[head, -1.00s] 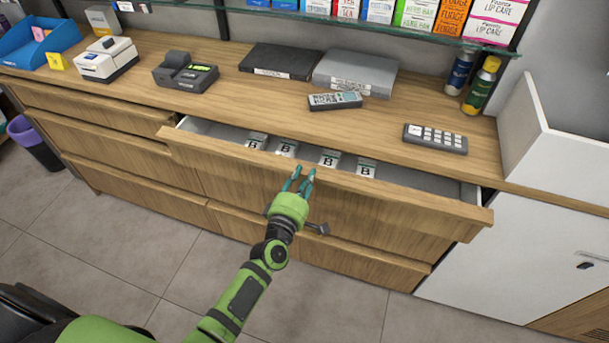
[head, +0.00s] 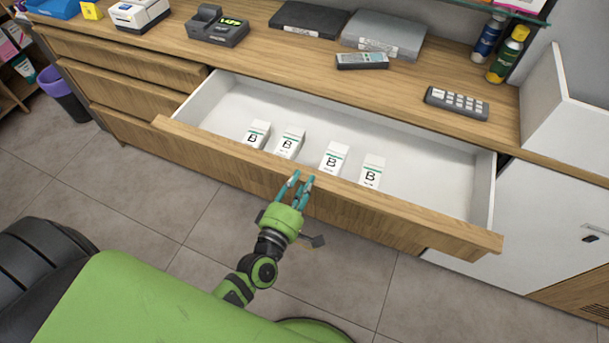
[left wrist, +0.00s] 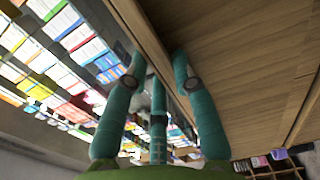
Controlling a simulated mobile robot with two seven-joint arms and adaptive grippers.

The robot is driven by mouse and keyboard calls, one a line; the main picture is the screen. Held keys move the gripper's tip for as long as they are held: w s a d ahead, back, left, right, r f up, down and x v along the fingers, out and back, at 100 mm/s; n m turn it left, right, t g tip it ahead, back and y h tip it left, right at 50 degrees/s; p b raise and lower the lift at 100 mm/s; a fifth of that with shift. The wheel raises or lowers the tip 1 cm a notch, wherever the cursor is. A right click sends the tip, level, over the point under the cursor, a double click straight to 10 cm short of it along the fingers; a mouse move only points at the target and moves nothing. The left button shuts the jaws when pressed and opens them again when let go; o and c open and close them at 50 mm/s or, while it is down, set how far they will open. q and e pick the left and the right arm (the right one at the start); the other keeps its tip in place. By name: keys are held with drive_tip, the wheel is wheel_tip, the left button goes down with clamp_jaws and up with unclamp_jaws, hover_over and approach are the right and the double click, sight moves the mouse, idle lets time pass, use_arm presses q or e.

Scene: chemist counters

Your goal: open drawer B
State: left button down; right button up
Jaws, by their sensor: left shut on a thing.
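Drawer B (head: 330,199) is a wide wooden-fronted drawer with white inner walls, pulled well out from the counter in the head view. Several small white boxes marked B, such as this box (head: 334,159), stand inside near the front. My left gripper (head: 296,180), green with teal fingers, is shut on the top edge of the drawer front, near its middle. In the left wrist view, its teal fingers (left wrist: 158,100) straddle the edge of the wooden front (left wrist: 235,70). My right gripper is not in view.
The wooden counter top (head: 300,61) holds a card terminal (head: 217,26), a remote-like device (head: 362,61), a keypad (head: 457,102) and two bottles. A purple bin (head: 64,95) stands at left. The tiled floor before the drawer is partly clear.

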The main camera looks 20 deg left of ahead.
use_arm(q)
drive_tip(key=c, duration=1)
unclamp_jaws()
drive_tip(key=s, duration=1.2)
drive_tip(key=shift+a, duration=0.25)
drive_tip(key=s+f+m+g+h, duration=0.1)
drive_tip(key=s+f+m+g, duration=0.2)
drive_tip(key=f, duration=0.6)
drive_tip(key=s+f+m+g, duration=0.1)
drive_tip(key=f+m+g, duration=0.3)
drive_tip(key=f, duration=0.5)
drive_tip(key=s+f+m+g+h, duration=0.1)
drive_tip(key=s+f+m, duration=0.2)
drive_tip(key=f+m, duration=0.35)
drive_tip(key=s+a+f+m+g+y, duration=0.1)
drive_tip(key=s+a+f+m+g, duration=0.1)
drive_tip(key=s+f, duration=0.5)
drive_tip(key=s+a+f+m+g+y, duration=0.1)
drive_tip(key=s+a+f+m+g, duration=0.2)
drive_tip(key=s+f+g, duration=0.4)
drive_tip(key=s+f+m, duration=0.1)
drive_tip(key=s, duration=0.2)
drive_tip(key=shift+a+m+y, duration=0.25)
drive_tip(key=shift+m+y, duration=0.05)
drive_tip(key=shift+m, duration=0.05)
